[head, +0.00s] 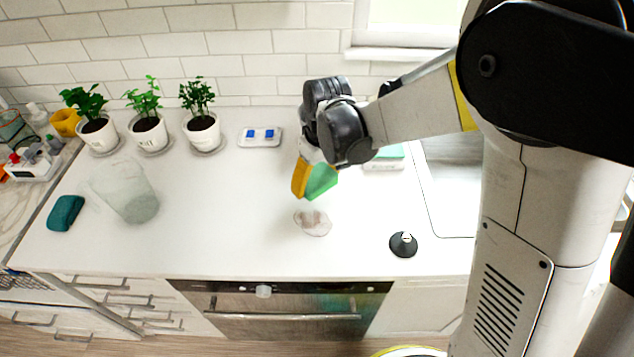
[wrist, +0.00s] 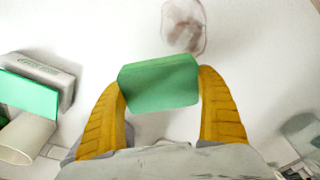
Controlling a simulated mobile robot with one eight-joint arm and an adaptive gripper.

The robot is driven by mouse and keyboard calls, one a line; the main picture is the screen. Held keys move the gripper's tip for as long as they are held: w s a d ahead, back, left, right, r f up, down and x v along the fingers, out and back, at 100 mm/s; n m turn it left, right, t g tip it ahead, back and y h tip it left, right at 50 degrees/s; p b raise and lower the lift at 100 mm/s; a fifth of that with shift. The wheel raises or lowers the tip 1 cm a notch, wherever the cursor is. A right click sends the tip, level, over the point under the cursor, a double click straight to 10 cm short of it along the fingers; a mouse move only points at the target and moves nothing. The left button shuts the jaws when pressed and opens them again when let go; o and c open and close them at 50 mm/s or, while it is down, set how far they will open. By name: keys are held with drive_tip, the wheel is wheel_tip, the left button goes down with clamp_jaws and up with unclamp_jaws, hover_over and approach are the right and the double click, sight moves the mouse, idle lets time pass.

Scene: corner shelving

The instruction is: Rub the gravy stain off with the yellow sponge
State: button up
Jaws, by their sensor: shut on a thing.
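My gripper (head: 316,182) has yellow fingers and hangs above the counter, below the arm's dark wrist joint. It is shut on a green block-like sponge (wrist: 158,83), whose green face shows between both fingers in the wrist view; no yellow side of it can be made out. The green sponge (head: 320,182) also shows in the head view, beside the yellow finger. The stain (head: 313,222) is a brownish, faint, roundish patch on the white counter, just in front of and below the gripper. In the wrist view the stain (wrist: 184,25) lies beyond the sponge, apart from it.
A teal sponge-like block (head: 66,213) and a clear glass (head: 135,200) stand at left. Potted plants (head: 148,132) and a small tray (head: 261,143) line the back. A black plug-like piece (head: 403,245) lies right of the stain, near the sink (head: 450,190). Counter around the stain is clear.

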drive_tip(key=shift+r+p, duration=0.7)
drive_tip(key=shift+r, duration=0.65)
drive_tip(key=shift+a, duration=0.1)
